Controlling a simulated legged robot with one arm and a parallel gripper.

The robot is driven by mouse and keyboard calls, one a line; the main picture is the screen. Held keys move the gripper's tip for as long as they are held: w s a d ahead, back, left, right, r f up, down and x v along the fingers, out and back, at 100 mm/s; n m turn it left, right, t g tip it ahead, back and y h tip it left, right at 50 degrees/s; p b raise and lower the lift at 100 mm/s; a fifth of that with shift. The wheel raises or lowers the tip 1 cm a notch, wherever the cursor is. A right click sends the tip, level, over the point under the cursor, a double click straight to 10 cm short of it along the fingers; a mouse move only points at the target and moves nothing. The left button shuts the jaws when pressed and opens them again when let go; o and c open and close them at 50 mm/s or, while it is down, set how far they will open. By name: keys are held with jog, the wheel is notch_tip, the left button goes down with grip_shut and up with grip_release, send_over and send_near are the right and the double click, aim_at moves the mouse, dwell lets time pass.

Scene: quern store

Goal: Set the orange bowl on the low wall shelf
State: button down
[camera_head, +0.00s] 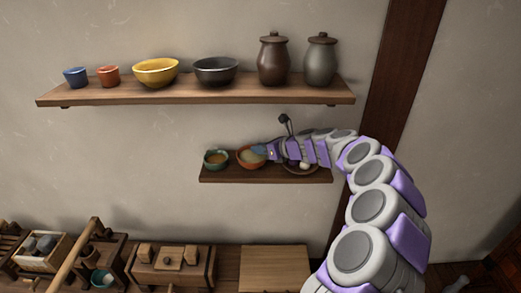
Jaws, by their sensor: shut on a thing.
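The orange bowl (246,163) is at the low wall shelf (262,174), near the shelf's middle. Something pale shows inside it. Its base appears to be at the shelf board, but I cannot tell whether it bears its full weight there. My gripper (259,150) reaches in from the right and is shut on the bowl's right side. The fingertips are small and partly hidden by the bowl's rim. A green bowl (216,160) with brownish contents stands to the left on the same shelf.
A dark plate (300,171) with small pale things sits right of the bowl, partly behind my arm. The upper shelf (200,95) holds cups, bowls and two lidded jars. Wooden querns and boxes stand below. A dark post (395,80) rises at right.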

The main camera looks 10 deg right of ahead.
jog(key=shift+s, duration=0.1)
jog(key=c, duration=1.1)
grip_release()
jog(key=shift+o, duration=0.2)
jog(key=v, duration=1.2)
